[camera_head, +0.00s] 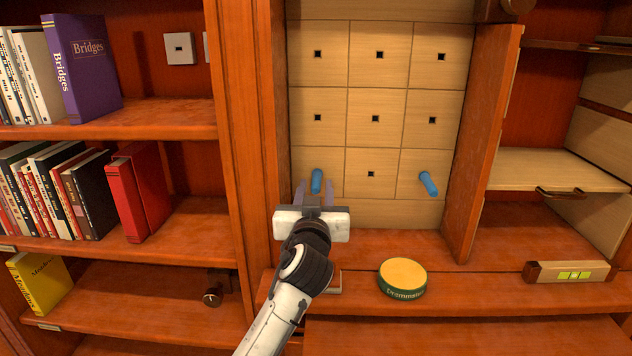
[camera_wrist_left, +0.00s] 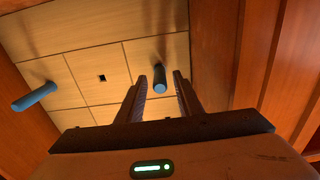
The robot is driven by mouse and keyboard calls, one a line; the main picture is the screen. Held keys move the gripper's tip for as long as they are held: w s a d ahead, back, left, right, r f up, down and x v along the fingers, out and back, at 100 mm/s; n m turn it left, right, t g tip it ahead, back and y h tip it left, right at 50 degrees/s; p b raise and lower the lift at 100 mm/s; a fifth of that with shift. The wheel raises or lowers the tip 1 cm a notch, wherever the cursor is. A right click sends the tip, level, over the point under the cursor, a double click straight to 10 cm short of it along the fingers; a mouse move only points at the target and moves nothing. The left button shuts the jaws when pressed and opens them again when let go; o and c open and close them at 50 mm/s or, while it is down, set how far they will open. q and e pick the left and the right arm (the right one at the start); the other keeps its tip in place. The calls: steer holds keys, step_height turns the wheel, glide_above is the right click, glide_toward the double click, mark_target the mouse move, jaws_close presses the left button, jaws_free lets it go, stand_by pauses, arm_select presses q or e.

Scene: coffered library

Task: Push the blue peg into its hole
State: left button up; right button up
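Two blue pegs stick out of the bottom row of a pale wooden panel of square tiles (camera_head: 346,88). The left peg (camera_head: 317,181) is in the lower left tile and the right peg (camera_head: 429,184) in the lower right tile. My left gripper (camera_head: 314,190) is open in front of the left peg. In the left wrist view that peg (camera_wrist_left: 160,80) shows in the gap between the two fingertips, and I see no grip on it. The other peg (camera_wrist_left: 35,97) stands clear to the left there. My right gripper is not in view.
Other tiles have small dark square holes. A round green and yellow tin (camera_head: 402,277) sits on the ledge below the panel, right of my arm. An upright wooden board (camera_head: 487,145) bounds the panel on the right; bookshelves (camera_head: 160,120) stand to the left.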

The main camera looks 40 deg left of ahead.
arm_select(q)
jaws_close()
steer(key=shift+s+d, duration=0.1)
steer(key=shift+s, duration=0.05)
steer(key=shift+v, duration=2.85)
steer(key=shift+s, duration=0.1)
